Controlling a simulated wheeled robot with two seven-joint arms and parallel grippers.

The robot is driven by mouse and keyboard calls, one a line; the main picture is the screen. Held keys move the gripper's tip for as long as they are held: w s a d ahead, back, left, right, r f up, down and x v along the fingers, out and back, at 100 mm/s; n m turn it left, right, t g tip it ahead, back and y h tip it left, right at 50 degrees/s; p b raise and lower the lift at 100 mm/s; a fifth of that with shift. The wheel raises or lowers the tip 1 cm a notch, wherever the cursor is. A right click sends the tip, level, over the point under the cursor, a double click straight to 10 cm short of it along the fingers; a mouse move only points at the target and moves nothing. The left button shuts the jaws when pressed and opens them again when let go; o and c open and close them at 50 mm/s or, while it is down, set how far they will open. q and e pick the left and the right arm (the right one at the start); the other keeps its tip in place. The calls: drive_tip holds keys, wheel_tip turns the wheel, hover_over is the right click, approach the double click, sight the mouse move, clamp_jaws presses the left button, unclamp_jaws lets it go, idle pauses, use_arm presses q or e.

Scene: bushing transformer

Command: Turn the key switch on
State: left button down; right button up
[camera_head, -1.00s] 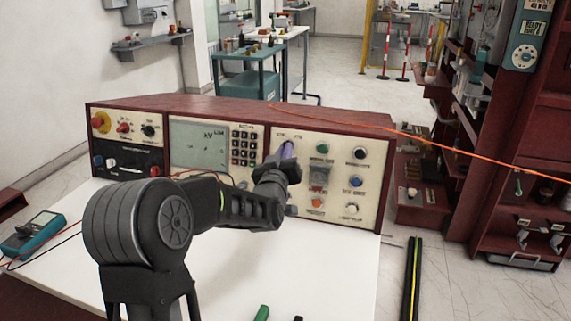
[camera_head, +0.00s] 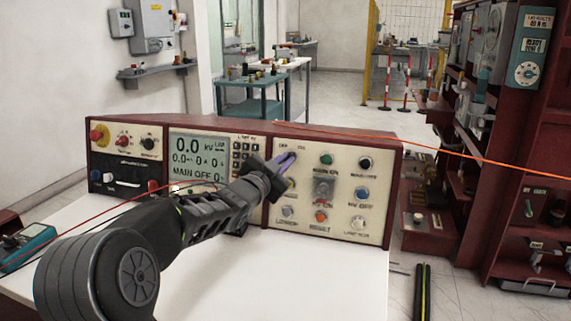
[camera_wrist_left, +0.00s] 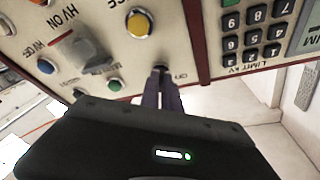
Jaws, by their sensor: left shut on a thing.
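The key switch (camera_wrist_left: 160,71) sits at the upper left of the console's cream right panel, by a small "OFF" label in the left wrist view. My left gripper (camera_head: 289,157) reaches this corner of the panel, its purple-grey fingers shut on the key; the fingers also show in the left wrist view (camera_wrist_left: 161,92). The fingers hide most of the key, so its exact angle is unclear. The console screen (camera_head: 198,158) is lit and reads 0.0 kV, 0.0 A and "MAIN OFF". My right gripper is out of view.
A yellow button (camera_wrist_left: 139,22) is close beside the key; green (camera_wrist_left: 115,85) and blue (camera_wrist_left: 46,65) buttons are farther along the panel. An orange cable (camera_head: 440,149) crosses at right. A teal meter (camera_head: 28,242) lies at left. The white tabletop (camera_head: 270,275) is mostly clear.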

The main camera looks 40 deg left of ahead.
use_arm(q)
drive_tip(key=shift+a+m+h+p, duration=0.1)
drive_tip(key=shift+m+h+p, duration=0.45)
drive_tip(key=shift+m, duration=0.85)
drive_tip(key=c, duration=1.6)
unclamp_jaws()
drive_tip(key=shift+s+d, duration=0.25)
drive_tip(key=shift+s, duration=1.7)
drive_tip(key=shift+s+d, duration=0.2)
drive_tip(key=shift+s, duration=1.7)
drive_tip(key=shift+r, duration=0.1)
